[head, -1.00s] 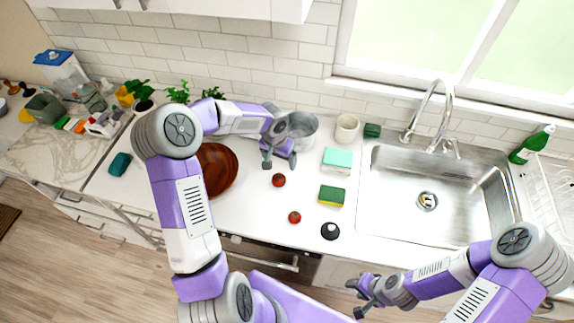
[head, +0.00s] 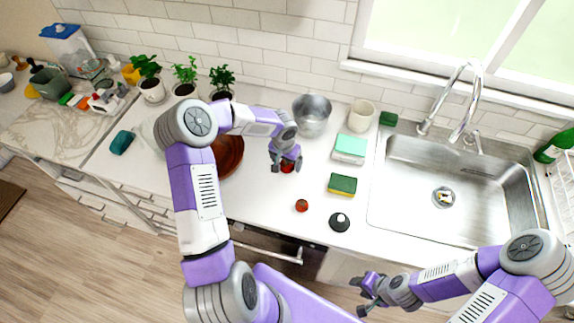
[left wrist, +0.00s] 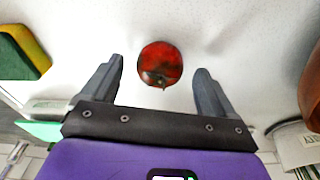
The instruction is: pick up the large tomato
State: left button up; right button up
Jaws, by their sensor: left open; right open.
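A red tomato (head: 287,168) sits on the white counter, partly hidden under my left gripper (head: 286,163). In the left wrist view the same tomato (left wrist: 160,62) lies ahead of the open fingers, centred between their tips, its stem facing the camera. The fingers show no contact with it. A second red tomato (head: 302,205) lies nearer the counter's front edge. It looks slightly smaller, but the covered one makes comparison hard. My right gripper (head: 358,297) is open and empty, low in front of the counter.
A brown plate (head: 229,155) lies left of my left gripper, with a metal pot (head: 312,117) behind. A green and yellow sponge (head: 342,185) and a black round object (head: 340,222) lie right. The sink (head: 450,190) is further right.

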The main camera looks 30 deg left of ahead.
pick_arm(q)
jog(key=shift+w+f, duration=0.1)
jog(key=shift+f, duration=0.5)
jog(key=c, duration=1.2)
jog(key=shift+o, duration=0.2)
jog(key=shift+r, duration=0.15)
